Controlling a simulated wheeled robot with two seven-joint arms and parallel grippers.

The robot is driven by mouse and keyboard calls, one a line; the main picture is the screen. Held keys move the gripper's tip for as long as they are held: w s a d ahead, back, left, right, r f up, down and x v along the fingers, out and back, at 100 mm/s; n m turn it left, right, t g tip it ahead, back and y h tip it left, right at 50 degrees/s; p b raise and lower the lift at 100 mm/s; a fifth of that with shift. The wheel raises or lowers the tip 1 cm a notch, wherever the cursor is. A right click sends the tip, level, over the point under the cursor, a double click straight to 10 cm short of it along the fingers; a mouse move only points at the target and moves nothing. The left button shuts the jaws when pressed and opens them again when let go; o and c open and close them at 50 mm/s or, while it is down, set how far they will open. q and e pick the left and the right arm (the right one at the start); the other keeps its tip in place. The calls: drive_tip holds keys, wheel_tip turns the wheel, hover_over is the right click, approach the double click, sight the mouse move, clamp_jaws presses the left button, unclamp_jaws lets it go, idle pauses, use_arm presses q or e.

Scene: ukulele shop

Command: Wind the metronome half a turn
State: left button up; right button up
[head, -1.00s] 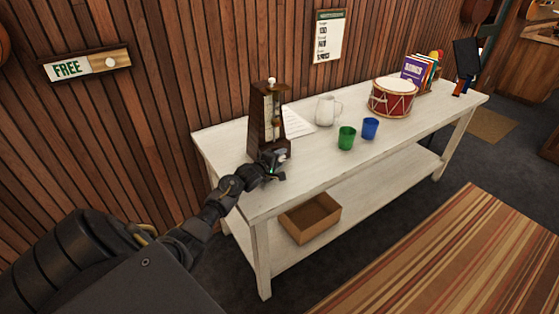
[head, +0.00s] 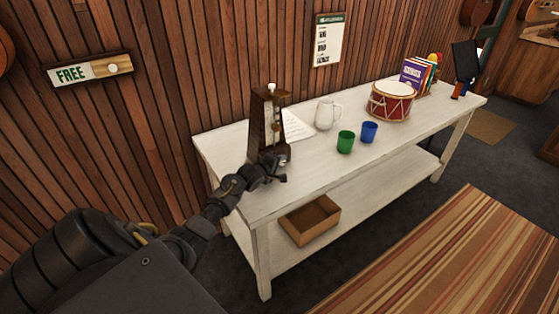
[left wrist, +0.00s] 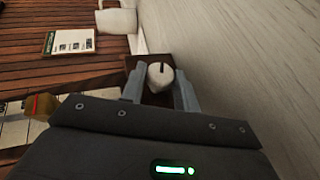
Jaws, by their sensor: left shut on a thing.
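The metronome (head: 257,125) is a tall dark wooden case with a pale front scale and pendulum, standing upright at the table's left end. In the left wrist view, a whitish round knob with a dark mark (left wrist: 160,77) sits on its brown wooden case (left wrist: 137,64). My left gripper (head: 281,170) is at the metronome's lower side. In the left wrist view its two grey fingers (left wrist: 160,88) stand on either side of the knob, shut on it. In the head view the gripper hides the knob. My right gripper is not in view.
The metronome stands on a white table (head: 303,165). To its right are a paper sheet (head: 296,127), white pitcher (head: 325,114), green cup (head: 346,142), blue cup (head: 369,132) and red drum (head: 391,103). An open cardboard box (head: 310,222) sits on the lower shelf.

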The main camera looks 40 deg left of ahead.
use_arm(q)
drive_tip(key=g+p, duration=0.1)
drive_tip(key=p, duration=0.1)
drive_tip(key=r+m+g+p, duration=0.1)
drive_tip(key=g+p, duration=0.1)
drive_tip(key=p, duration=0.1)
drive_tip(key=g+p, duration=0.1)
drive_tip(key=p, duration=0.2)
drive_tip(key=shift+w+d+r+g, duration=0.1)
drive_tip(key=shift+w+r+g, duration=0.05)
drive_tip(key=shift+w+g, duration=0.15)
drive_tip(key=shift+m+g+y+p, duration=0.4)
drive_tip(key=shift+g+p, duration=0.35)
drive_tip(key=shift+g, duration=0.55)
drive_tip(key=shift+w+f+g, duration=0.15)
drive_tip(key=shift+f+g, duration=0.05)
drive_tip(key=shift+g, duration=0.2)
drive_tip(key=shift+f+m+g+y+b, duration=0.15)
drive_tip(key=shift+m+g+y+b, duration=0.2)
drive_tip(key=shift+g+b, duration=0.35)
drive_tip(key=shift+w+d+g+y+b, duration=0.15)
drive_tip(key=shift+g+y+b, duration=0.2)
drive_tip(key=shift+g+b, duration=0.65)
drive_tip(key=shift+m+g+b, duration=0.35)
drive_tip(key=shift+g+b, duration=0.25)
drive_tip(key=shift+b, duration=0.35)
